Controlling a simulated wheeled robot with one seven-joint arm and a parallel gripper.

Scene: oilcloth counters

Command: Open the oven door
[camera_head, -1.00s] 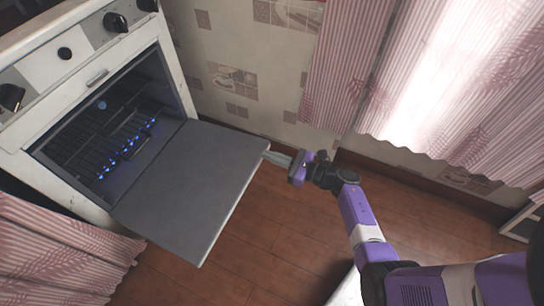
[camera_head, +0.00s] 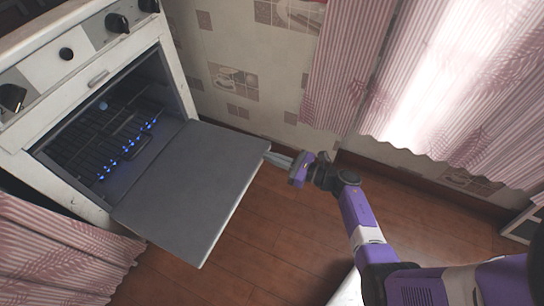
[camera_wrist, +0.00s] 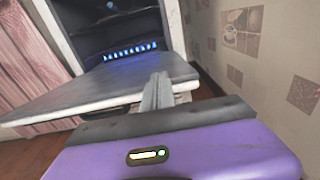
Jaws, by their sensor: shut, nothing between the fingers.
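The white oven (camera_head: 75,50) stands at the left in the head view. Its door (camera_head: 190,180) is folded down and lies about level, with the cavity (camera_head: 110,125) open behind it and blue flames or lights on the racks. My gripper (camera_head: 268,155) is shut and empty at the door's right far corner; I cannot tell whether it touches the edge. In the wrist view my fingertips (camera_wrist: 158,80) overlap the door's near edge, and the door (camera_wrist: 105,85) slopes across the left.
Pink striped curtains hang at lower left (camera_head: 50,250) and at the window (camera_head: 440,90). A patterned tile wall (camera_head: 245,65) stands behind. The wooden floor (camera_head: 275,225) is clear in front of the door.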

